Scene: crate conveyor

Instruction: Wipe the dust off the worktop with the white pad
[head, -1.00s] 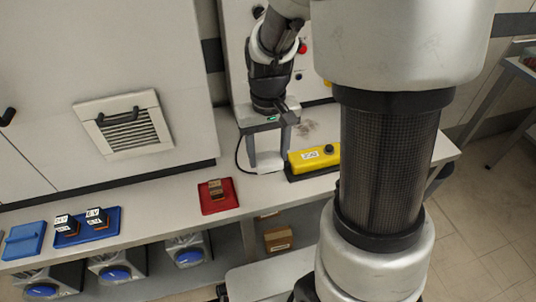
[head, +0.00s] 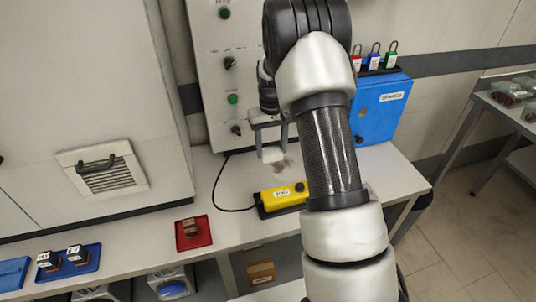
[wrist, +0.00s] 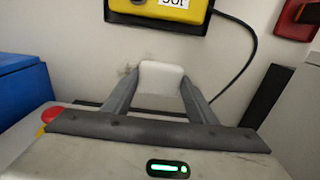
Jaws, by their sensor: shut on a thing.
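The white pad (head: 272,154) is between the fingers of my gripper (head: 269,143), which is shut on it. In the wrist view the pad (wrist: 161,77) shows as a white block at the fingertips of my gripper (wrist: 160,84). The pad is low over the pale worktop (head: 393,180); I cannot tell whether it touches. A dark dust smudge (head: 284,166) lies on the worktop just in front of the pad. A little dust (wrist: 127,70) shows beside the pad in the wrist view; the pad may hide more.
A yellow control box (head: 283,196) with a black cable (head: 216,190) lies in front of the dust. A blue box (head: 384,112) with padlocks stands at the back right. A red tray (head: 193,234) and blue tray (head: 70,262) lie left. The control panel (head: 215,70) rises behind.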

